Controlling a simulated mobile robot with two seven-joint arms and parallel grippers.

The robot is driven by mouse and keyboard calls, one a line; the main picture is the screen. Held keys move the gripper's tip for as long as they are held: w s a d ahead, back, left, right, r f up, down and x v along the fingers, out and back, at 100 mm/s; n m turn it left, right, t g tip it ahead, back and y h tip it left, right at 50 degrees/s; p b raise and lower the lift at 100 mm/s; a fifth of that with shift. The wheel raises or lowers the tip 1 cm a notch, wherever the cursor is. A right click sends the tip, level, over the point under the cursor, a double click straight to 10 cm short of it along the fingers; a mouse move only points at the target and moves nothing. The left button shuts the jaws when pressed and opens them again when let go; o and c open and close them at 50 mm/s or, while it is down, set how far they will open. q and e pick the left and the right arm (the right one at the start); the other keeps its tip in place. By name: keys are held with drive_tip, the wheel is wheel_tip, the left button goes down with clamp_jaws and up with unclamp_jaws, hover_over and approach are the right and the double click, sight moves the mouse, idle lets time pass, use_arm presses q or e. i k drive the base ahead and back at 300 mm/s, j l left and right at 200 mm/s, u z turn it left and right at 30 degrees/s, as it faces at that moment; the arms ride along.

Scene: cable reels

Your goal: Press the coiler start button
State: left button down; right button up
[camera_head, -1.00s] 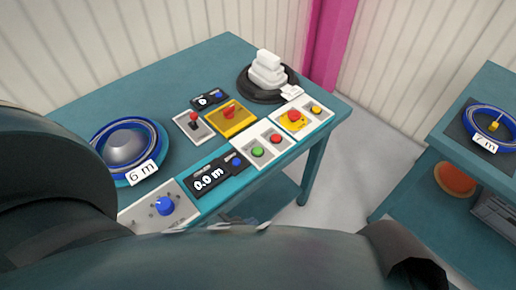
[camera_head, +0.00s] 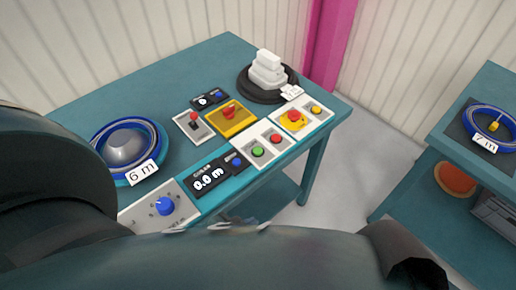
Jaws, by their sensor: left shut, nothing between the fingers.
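A green button (camera_head: 258,152) sits on a pale panel along the front right edge of the teal table (camera_head: 125,85). A red button (camera_head: 276,139) is just beside it. A black display (camera_head: 207,182) reading 0.0 m lies to the left of the green button, with a blue button (camera_head: 237,162) at its corner. My dark arm crosses the bottom of the view, in front of the table. My left gripper's fingers are not clearly made out, and nothing shows held. No fingertip is seen on the green button. My right gripper is not seen.
A red emergency-type button (camera_head: 294,117) on yellow, a yellow switch box (camera_head: 231,117), a red-topped lever (camera_head: 194,119) and a blue knob (camera_head: 164,205) share the table. A blue reel (camera_head: 160,138) marked 6 m stands left. A second table (camera_head: 440,140) holds a 7 m reel (camera_head: 497,127).

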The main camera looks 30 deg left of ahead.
sight(257, 150)
drive_tip(key=k, duration=0.65)
drive_tip(key=u, duration=2.3)
drive_tip(key=l, duration=3.1)
drive_tip(key=i, duration=0.1)
